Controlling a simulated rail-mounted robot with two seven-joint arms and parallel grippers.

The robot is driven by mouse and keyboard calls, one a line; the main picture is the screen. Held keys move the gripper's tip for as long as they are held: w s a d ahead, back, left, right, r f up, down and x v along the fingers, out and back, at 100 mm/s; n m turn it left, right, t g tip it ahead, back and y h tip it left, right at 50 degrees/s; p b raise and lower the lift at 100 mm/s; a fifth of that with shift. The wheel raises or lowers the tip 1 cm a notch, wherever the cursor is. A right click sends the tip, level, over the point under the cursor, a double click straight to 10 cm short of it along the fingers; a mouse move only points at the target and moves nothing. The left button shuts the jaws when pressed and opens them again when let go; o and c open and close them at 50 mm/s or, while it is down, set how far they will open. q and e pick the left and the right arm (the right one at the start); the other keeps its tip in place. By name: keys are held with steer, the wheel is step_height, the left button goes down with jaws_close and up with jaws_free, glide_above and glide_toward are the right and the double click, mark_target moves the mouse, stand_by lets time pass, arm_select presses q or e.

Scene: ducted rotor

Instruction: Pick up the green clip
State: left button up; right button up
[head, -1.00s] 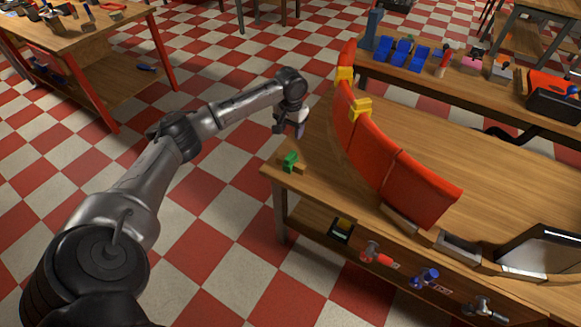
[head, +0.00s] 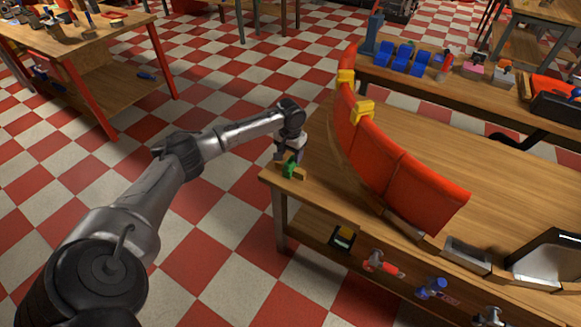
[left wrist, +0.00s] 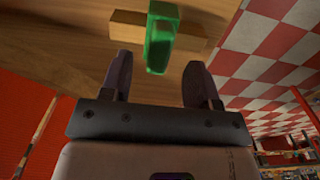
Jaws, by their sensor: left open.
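The green clip (head: 290,167) sits on a small wooden block (head: 300,174) at the near left corner of the workbench. My left gripper (head: 288,152) is right behind the clip in the head view, low over the bench. In the left wrist view the green clip (left wrist: 160,42) lies ahead of my left gripper (left wrist: 160,80), between the lines of its two dark fingers. The fingers are open and apart, with nothing held between them. I cannot tell whether they touch the clip. My right gripper is not in view.
A curved red panel (head: 400,175) with yellow clips (head: 362,111) stands on the workbench (head: 470,160) right of my left gripper. Tools hang on the bench's front, including a red-handled one (head: 380,263). Checkered floor lies open to the left.

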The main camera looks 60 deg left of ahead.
mark_target(290, 159)
arm_select(q)
step_height(290, 159, down, 4)
steer(key=shift+r+b, duration=0.2)
steer(key=shift+b, duration=0.45)
steer(key=c, duration=1)
steer(key=shift+r, duration=0.15)
